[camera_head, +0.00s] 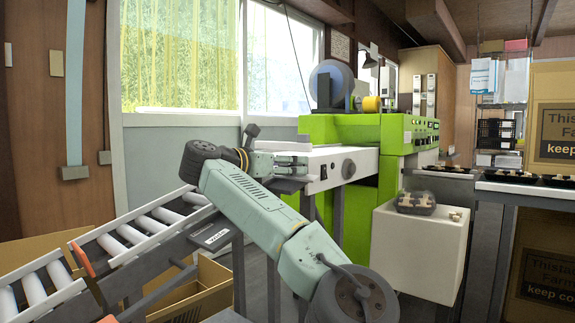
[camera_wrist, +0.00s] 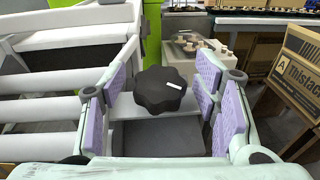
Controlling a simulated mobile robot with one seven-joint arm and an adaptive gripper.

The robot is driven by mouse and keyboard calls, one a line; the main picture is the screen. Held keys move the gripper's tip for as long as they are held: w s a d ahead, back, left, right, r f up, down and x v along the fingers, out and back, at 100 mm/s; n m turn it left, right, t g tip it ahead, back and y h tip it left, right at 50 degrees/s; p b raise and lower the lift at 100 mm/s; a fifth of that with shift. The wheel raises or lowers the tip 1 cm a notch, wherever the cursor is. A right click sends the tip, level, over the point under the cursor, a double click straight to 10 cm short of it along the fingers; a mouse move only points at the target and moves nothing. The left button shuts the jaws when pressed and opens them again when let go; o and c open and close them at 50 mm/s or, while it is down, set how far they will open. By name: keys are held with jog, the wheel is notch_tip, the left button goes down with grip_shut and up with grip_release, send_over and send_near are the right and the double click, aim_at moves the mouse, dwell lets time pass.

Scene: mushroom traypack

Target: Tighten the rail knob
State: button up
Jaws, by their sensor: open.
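The rail knob (camera_wrist: 160,90) is black and lobed, with a white mark on its top. In the wrist view it stands between the two sides of my gripper (camera_wrist: 163,77), above a grey plate. The purple-padded fingers are spread open to its left and right, with visible gaps between pads and knob. In the head view my gripper (camera_head: 284,165) is at the end of the pale green arm, beside the conveyor's white side panel. I cannot make out the rail knob there.
A roller conveyor (camera_head: 130,232) runs at the left. A green machine (camera_head: 345,130) stands behind my gripper. A white block (camera_head: 418,250) holding a packed tray (camera_head: 416,203) is to the right.

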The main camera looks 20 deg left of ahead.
jog(key=v, duration=1.2)
